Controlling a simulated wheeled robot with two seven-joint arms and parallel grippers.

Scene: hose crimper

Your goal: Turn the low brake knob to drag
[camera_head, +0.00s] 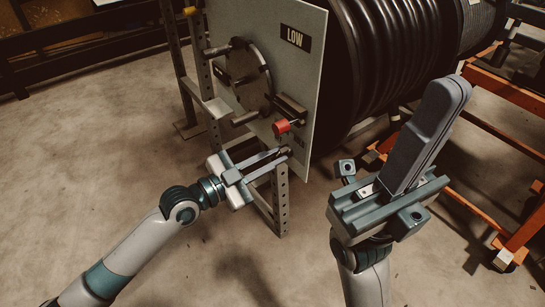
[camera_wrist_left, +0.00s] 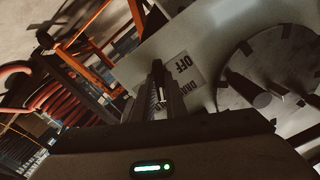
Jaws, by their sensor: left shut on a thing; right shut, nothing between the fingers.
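A grey upright panel (camera_head: 300,85) carries a LOW label (camera_head: 295,38). In the left wrist view, a label with DRAG and OFF (camera_wrist_left: 181,70) shows upside down on the panel. My left gripper (camera_head: 283,153) is at the panel's lower edge. It also shows in the left wrist view (camera_wrist_left: 158,88), its fingers closed beside the label. It is shut on the low brake knob, which the fingers mostly hide, so its setting cannot be read. My right gripper (camera_head: 450,100) is shut and empty, raised at the right, apart from the panel.
A round disc with pegs (camera_head: 250,78) and a red-ended part (camera_head: 282,127) stand out from the panel near my left gripper. A large black hose reel (camera_head: 385,60) is behind the panel. An orange frame (camera_head: 510,90) stands right. The floor in front is clear.

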